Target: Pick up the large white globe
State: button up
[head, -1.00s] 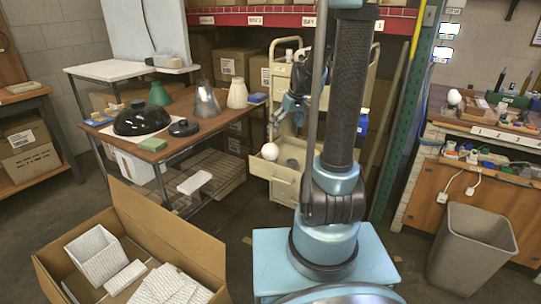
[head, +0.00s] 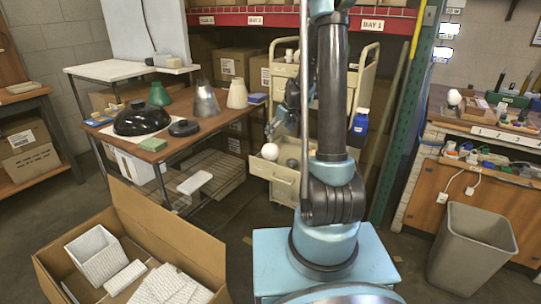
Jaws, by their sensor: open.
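A white globe (head: 269,151) sits at the left end of an open drawer (head: 272,170) in the beige cart. Another white globe (head: 454,97) stands on the wooden workbench at the right; it looks smaller. My gripper (head: 271,132) is open and hangs just above the globe in the drawer, fingers pointing down. It seems apart from the globe, though the fingertips are small here. My arm hides part of the cart and the drawer's right side.
A darker round thing (head: 292,163) lies in the drawer beside the globe. The brown table (head: 185,135) at left holds lamp shades and a black dome. An open cardboard box (head: 165,215) is at front left. A grey bin (head: 470,250) stands at right.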

aim_at(273, 146)
jog(key=x, duration=1)
jog(key=shift+w+f, duration=0.1)
jog(key=shift+f, duration=0.05)
jog(key=shift+w+a+x, duration=0.15)
jog(key=shift+x, duration=0.8)
jog(key=shift+w+a+x, duration=0.15)
jog(key=shift+x, duration=0.8)
jog(key=shift+w+a+f, duration=0.15)
jog(key=shift+f, duration=0.35)
jog(key=shift+c, duration=0.5)
jog(key=c, duration=1)
